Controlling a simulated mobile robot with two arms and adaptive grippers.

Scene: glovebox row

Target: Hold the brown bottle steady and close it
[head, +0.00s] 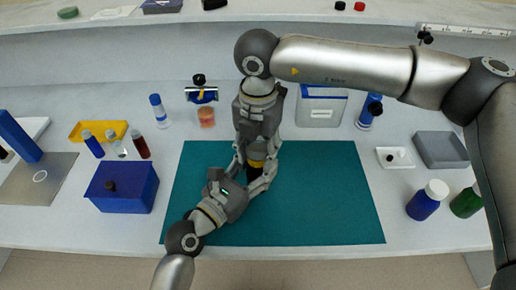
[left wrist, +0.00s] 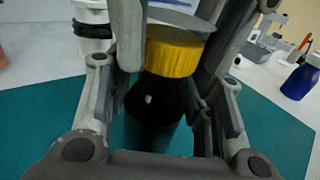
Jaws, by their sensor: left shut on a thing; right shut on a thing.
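The brown bottle (head: 254,174) stands upright on the teal mat (head: 325,200), mostly hidden by my grippers; its dark body (left wrist: 155,103) fills the middle of the left wrist view. A yellow cap (left wrist: 174,52) is at its mouth; a sliver of yellow shows in the head view (head: 257,157). I cannot tell whether it is fully seated. My left gripper (head: 250,180) comes in low from the front left and is shut on the bottle's body. My right gripper (head: 258,160) points down from above and is shut on the yellow cap.
A dark blue box (head: 123,188) stands left of the mat. A yellow tray (head: 98,131) and small vials are behind it. Blue (head: 427,200) and green (head: 466,203) bottles stand at right, near a grey tray (head: 441,150). The mat's right half is clear.

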